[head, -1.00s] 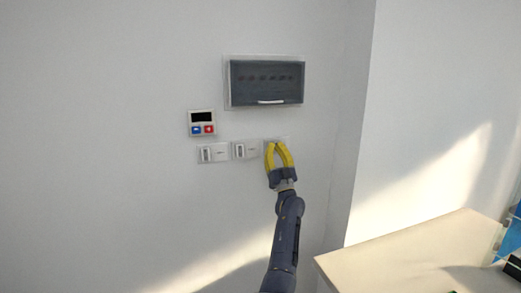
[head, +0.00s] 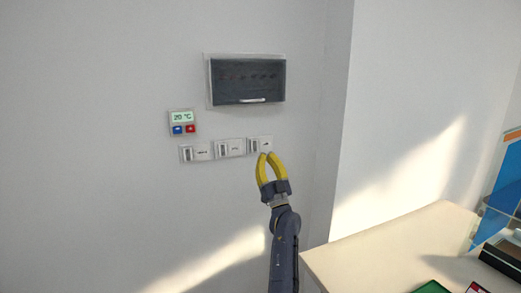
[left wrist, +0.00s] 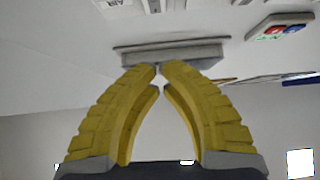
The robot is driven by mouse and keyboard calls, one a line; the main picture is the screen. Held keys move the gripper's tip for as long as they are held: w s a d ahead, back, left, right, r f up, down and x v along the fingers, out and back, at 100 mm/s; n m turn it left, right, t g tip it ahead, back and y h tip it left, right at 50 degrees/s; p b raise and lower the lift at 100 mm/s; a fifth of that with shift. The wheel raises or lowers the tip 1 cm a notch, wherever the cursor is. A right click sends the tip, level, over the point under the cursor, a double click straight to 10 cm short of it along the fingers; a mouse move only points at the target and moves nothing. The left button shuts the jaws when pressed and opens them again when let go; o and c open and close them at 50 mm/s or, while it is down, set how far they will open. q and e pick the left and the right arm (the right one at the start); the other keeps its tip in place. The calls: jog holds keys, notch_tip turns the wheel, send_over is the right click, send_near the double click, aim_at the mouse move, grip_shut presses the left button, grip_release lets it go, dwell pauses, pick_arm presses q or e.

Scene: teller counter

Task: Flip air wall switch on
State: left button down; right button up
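Three white switch plates sit in a row on the wall: left (head: 196,152), middle (head: 230,147) and right (head: 260,144). Each has a rocker on its left side and a small label. In the left wrist view, a label reading AIR shows on a plate (left wrist: 108,3) cut by the top edge, apparently the right one. My left gripper (head: 267,154) has yellow fingers just below and over the lower edge of the right plate. In the left wrist view its fingertips (left wrist: 160,66) practically meet, with nothing between them. Rocker positions are too small to tell. My right gripper is out of view.
A thermostat (head: 182,123) with a lit 20 °C display and blue and red buttons is above the switches. A dark breaker box (head: 248,80) is above right. A wall corner and pale counter (head: 400,248) stand to the right.

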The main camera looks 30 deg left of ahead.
pick_arm(q)
jog(key=shift+d+r+v, duration=0.15)
jog(key=shift+v, duration=1)
jog(key=shift+d+r+v, duration=0.15)
jog(key=shift+v, duration=1)
jog(key=shift+s+f, duration=0.1)
jog(key=shift+s, duration=0.1)
